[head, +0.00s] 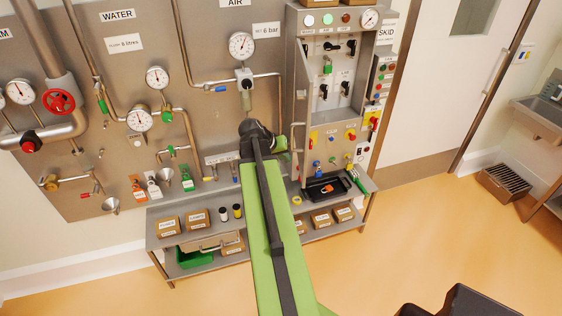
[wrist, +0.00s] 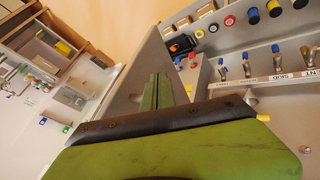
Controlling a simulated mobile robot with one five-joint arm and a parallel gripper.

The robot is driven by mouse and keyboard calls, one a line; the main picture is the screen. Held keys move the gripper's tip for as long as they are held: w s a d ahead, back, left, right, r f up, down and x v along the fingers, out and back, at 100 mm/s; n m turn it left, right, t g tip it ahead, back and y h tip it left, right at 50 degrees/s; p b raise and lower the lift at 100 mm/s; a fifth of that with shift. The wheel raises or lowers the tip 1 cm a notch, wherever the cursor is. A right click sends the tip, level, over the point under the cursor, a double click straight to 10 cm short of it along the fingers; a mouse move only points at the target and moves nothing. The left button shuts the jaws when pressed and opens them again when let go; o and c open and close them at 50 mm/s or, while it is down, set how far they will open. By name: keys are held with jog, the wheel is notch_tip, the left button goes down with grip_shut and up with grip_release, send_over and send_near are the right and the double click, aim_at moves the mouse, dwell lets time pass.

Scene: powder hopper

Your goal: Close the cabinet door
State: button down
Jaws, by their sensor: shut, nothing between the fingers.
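The cabinet (head: 348,92) stands on the right part of the steel wall panel, its front open and its switches in view. Its door (head: 299,110) appears as a narrow upright panel at the cabinet's left side, seen nearly edge-on and swung out. My gripper (head: 281,143) is shut and empty, just left of the door at the height of its lower part. I cannot tell whether it touches the door. In the wrist view my gripper's green fingers (wrist: 158,92) lie close together, beside a grey panel edge that may be the door.
A steel bench (head: 190,208) with boxes and bottles runs below the panel. A black tray (head: 327,188) with an orange item lies below the cabinet. Gauges and pipes fill the wall on the left.

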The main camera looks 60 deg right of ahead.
jog(key=shift+s+d+f+p, duration=0.15)
jog(key=shift+s+d+p, duration=0.05)
jog(key=shift+s+d, duration=0.6)
jog(key=shift+s+d+f+p, duration=0.15)
jog(key=shift+s+d, duration=0.55)
jog(key=shift+s, duration=0.1)
